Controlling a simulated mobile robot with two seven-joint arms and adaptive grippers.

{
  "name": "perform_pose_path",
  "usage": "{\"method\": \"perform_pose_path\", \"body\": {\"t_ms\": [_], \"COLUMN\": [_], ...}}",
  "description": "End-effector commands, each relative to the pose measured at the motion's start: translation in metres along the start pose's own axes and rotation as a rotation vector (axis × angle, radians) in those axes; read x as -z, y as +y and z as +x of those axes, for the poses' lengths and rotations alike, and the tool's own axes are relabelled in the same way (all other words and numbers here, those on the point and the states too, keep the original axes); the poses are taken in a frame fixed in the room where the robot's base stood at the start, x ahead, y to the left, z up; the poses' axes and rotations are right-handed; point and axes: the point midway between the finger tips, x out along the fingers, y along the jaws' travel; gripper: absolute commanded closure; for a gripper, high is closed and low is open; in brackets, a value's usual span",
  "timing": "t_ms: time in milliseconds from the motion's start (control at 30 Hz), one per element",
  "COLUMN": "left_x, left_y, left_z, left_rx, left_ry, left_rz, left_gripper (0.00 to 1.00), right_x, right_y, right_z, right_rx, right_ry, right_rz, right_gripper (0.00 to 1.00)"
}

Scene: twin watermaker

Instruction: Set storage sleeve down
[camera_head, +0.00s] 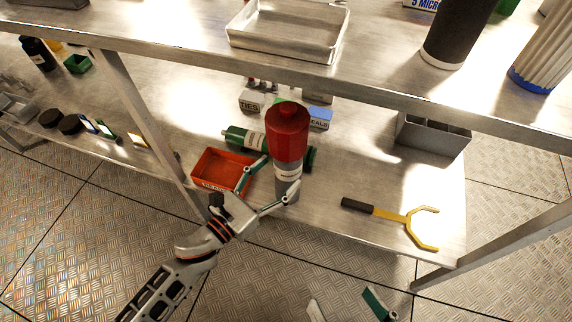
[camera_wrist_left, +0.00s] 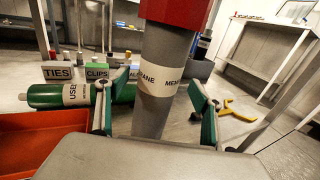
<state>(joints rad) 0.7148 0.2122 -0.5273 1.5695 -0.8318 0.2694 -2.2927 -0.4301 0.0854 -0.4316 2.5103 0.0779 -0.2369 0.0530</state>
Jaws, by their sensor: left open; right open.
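The storage sleeve appears to be the upright grey tube with a red upper part and a white label reading "MEMBRANE" (camera_head: 287,145). It stands on the lower shelf (camera_head: 345,180), and its grey body fills the middle of the left wrist view (camera_wrist_left: 158,75). My left gripper (camera_head: 281,172) is open, with one green-padded finger on each side of the tube's lower part. In the left wrist view, gaps show between the fingers and the tube. My right gripper (camera_head: 347,306) is open and empty at the bottom edge, in front of the shelf.
A red bin (camera_head: 222,171) and a lying green cylinder labelled "USED" (camera_head: 242,138) are close left of the tube. Small labelled boxes (camera_head: 252,101) stand behind. A yellow wrench (camera_head: 392,213) lies right, with bare shelf between. The upper shelf (camera_head: 190,50) overhangs behind.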

Motion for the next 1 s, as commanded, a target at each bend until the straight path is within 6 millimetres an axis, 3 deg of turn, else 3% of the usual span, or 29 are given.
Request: {"method": "perform_pose_path", "body": {"t_ms": [200, 400, 1000], "left_x": [-0.001, 0.0, 0.0], "left_y": [0.0, 0.0, 0.0], "left_z": [-0.046, -0.07, -0.076], "left_rx": [-0.001, 0.0, 0.0], "left_ry": [0.001, 0.0, 0.0], "left_rz": [0.002, 0.002, 0.001], "left_gripper": [0.34, 0.34, 0.34], "right_x": [0.002, 0.002, 0.002], "right_y": [0.003, 0.007, 0.005], "right_z": [-0.002, -0.002, -0.001], "right_rx": [0.0, -0.006, -0.005], "right_ry": [-0.008, -0.011, -0.009], "right_rz": [-0.05, -0.064, -0.057], "right_gripper": [0.28, 0.28, 0.28]}}
